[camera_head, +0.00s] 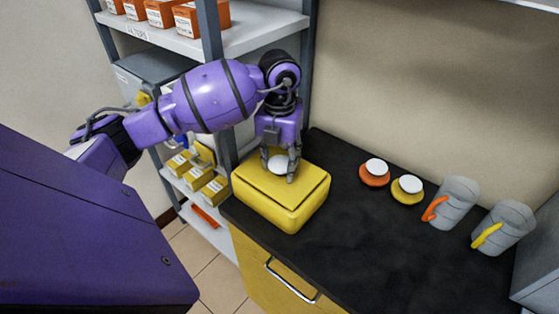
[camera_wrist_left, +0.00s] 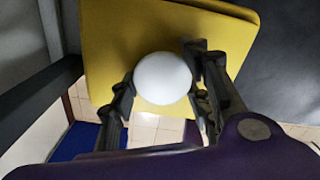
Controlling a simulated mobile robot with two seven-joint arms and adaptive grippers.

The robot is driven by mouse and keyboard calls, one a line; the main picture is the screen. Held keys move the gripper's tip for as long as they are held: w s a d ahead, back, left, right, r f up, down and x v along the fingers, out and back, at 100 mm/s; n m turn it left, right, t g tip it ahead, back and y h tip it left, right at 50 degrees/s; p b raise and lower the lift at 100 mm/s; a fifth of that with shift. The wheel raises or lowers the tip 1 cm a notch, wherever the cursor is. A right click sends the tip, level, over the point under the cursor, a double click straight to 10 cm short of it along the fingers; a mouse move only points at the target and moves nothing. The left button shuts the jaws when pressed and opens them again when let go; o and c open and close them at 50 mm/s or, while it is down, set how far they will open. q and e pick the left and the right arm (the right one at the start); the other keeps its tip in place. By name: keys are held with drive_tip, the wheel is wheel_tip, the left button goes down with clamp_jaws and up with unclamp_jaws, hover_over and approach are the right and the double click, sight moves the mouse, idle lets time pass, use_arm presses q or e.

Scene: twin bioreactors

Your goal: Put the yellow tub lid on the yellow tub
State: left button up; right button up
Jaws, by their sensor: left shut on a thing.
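The yellow tub (camera_head: 296,216) stands at the left end of the black counter in the head view. The flat yellow tub lid (camera_head: 262,182) lies over its top, with a round white knob (camera_head: 279,164) in the middle. My left gripper (camera_head: 278,174) points down and is shut on this knob. In the left wrist view the white knob (camera_wrist_left: 162,78) sits between the fingers, with the yellow lid (camera_wrist_left: 120,50) around it. The lid looks on or just above the tub's rim; I cannot tell whether it is fully seated. My right gripper is not in view.
A shelf rack (camera_head: 208,20) with orange and yellow boxes stands behind my left arm.

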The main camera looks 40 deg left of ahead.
sight(280, 163)
use_arm(q)
drive_tip(key=shift+r, duration=0.1)
drive_tip(key=o, duration=1.2)
drive_tip(key=shift+f, duration=0.2)
drive_tip(key=shift+o, duration=0.2)
drive_tip(key=shift+r, duration=0.25)
wheel_tip(280, 163, up, 12)
drive_tip(key=shift+f, duration=0.1)
